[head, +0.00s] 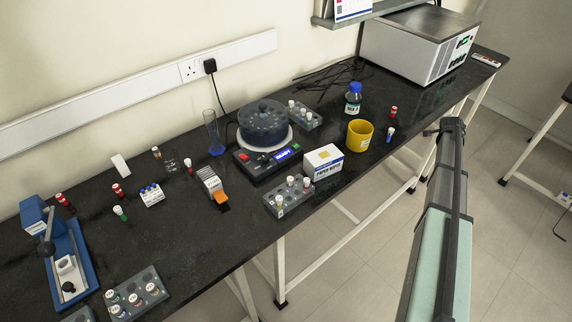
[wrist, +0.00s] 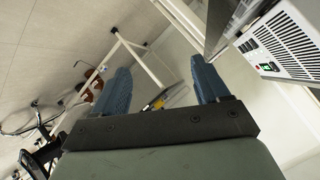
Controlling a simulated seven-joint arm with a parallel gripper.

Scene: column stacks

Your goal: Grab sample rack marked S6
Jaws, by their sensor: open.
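Several grey sample racks stand on the black bench in the head view. One rack (head: 287,203) with white-capped tubes is at the front edge beside a white box. Another rack (head: 312,123) is farther back, right of the round centrifuge-like device. A third rack (head: 152,277) with several capped vials is at the front left, and a fourth is partly cut off at the bottom edge. I cannot read S6 on any of them. My gripper (wrist: 163,85) is open and empty in the wrist view, with its blue fingers apart over the floor, away from the racks.
The bench (head: 235,220) also holds a yellow cup (head: 359,136), a blue-capped bottle (head: 353,98), a white wipes box (head: 323,161), a round dark device (head: 264,122) and loose tubes. A large white instrument (head: 415,48) stands at the far end. My arm extends over the floor at right.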

